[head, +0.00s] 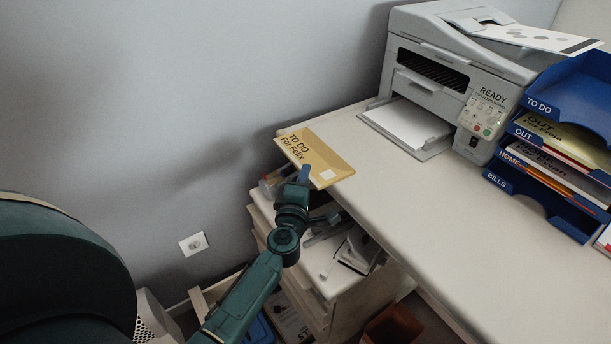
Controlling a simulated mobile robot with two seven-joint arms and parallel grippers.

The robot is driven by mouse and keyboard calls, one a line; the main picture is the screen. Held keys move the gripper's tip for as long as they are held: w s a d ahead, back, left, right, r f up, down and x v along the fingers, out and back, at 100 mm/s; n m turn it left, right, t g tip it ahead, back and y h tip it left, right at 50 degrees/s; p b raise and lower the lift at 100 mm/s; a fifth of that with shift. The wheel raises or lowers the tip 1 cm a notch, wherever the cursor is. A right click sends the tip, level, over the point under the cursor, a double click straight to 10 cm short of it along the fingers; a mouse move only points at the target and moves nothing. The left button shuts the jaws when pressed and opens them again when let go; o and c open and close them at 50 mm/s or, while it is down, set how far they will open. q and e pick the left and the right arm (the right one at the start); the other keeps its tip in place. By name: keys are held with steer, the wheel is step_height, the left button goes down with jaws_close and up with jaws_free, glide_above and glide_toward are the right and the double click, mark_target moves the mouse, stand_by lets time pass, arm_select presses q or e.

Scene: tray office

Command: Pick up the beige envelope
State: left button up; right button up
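The beige envelope (322,153), marked "TO DO For Felix", lies flat at the left end of the desk and seems to reach past the desk's near-left edge. My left gripper (304,174) comes up from below at this edge. One blue finger shows over the envelope's near edge. The other finger is hidden, perhaps beneath the envelope, so I cannot tell whether the gripper is closed on it. My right gripper is not in view.
The pale desk (440,215) is clear in front. A printer (450,70) stands at the back. Blue stacked trays (540,108) labelled TO DO, OUT, HOME and BILLS stand at the right. A cluttered drawer unit (345,285) is below the desk's left end.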

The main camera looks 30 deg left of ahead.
arm_select(q)
jaws_close()
stand_by(0.5)
steer(key=s+d+r+p, duration=0.1)
steer(key=s+r+p, duration=0.2)
steer(key=s, duration=0.4)
steer(key=s+d+r+p, duration=0.2)
steer(key=s+r+p, duration=0.2)
steer(key=s+p, duration=0.1)
steer(key=shift+s+d+r, duration=0.25)
steer(key=shift+s+r, duration=0.05)
steer(key=shift+s, duration=0.55)
